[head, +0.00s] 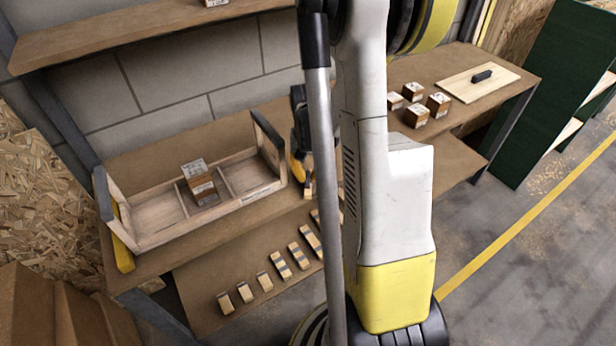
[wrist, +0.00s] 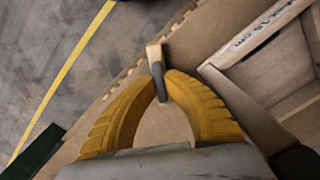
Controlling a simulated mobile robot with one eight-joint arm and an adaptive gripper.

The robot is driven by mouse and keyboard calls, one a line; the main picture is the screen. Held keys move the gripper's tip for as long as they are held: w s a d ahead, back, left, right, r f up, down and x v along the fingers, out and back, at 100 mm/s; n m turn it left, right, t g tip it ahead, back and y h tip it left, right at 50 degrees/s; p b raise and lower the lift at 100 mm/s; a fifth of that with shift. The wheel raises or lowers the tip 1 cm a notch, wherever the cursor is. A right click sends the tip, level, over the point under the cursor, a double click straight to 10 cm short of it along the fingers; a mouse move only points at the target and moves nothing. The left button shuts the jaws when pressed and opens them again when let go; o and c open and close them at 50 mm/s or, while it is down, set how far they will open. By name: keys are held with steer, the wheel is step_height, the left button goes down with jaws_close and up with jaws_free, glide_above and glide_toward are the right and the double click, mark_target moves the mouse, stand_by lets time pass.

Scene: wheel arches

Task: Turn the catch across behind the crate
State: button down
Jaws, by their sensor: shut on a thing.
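The crate (head: 150,236), a long pale wooden tray with dark end panels, lies on the bench at the left in the head view. Its near corner shows in the wrist view (wrist: 250,105). My gripper (wrist: 160,84) has its yellow fingers shut on the dark grey part of a small wooden block (wrist: 153,52). My gripper (head: 303,178) is just right of the crate in the head view, partly behind my arm. I cannot tell whether the held block is the catch. No catch shows clearly behind the crate.
A brown carton (head: 200,183) stands in the crate's middle compartment. Several small banded blocks (head: 280,264) lie in a row on the lower board in front. Small cartons (head: 416,114) and a board with a dark handle (head: 478,84) are on the bench at right. A shelf (head: 130,35) overhangs the back.

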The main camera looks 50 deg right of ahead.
mark_target(307, 176)
steer(key=n, duration=0.6)
steer(key=shift+b, duration=0.3)
steer(key=shift+n, duration=0.3)
steer(key=c, duration=1.5)
jaws_free()
steer(key=shift+o, duration=0.2)
step_height(307, 176, up, 12)
steer(key=shift+a, duration=0.1)
